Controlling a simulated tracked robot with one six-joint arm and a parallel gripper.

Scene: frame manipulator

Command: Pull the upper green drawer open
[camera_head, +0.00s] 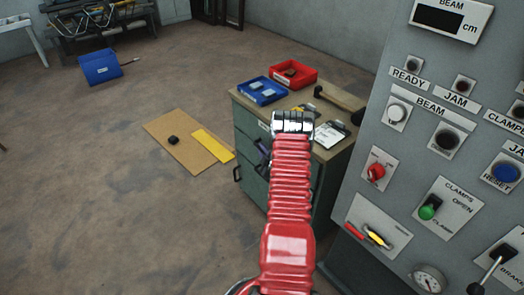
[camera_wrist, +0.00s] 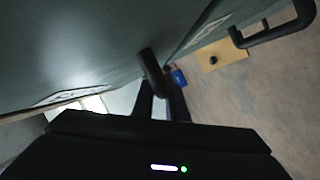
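The green cabinet (camera_head: 250,180) stands right of centre in the head view. Its upper drawer front (camera_head: 245,122) looks flush with the cabinet, partly hidden by my red arm. My gripper (camera_head: 263,152) is in front of this drawer, small and dark. In the wrist view my two dark fingers (camera_wrist: 163,88) show a gap between them. A second handle, the lower one (camera_head: 237,173), also shows in the wrist view (camera_wrist: 278,30), clear of the fingers.
On the cabinet top are a blue tray (camera_head: 262,92), a red bin (camera_head: 294,74) and a mallet (camera_head: 338,97). A grey control panel (camera_head: 400,150) stands close on the right. The floor left of the cabinet is open around a brown board (camera_head: 172,150).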

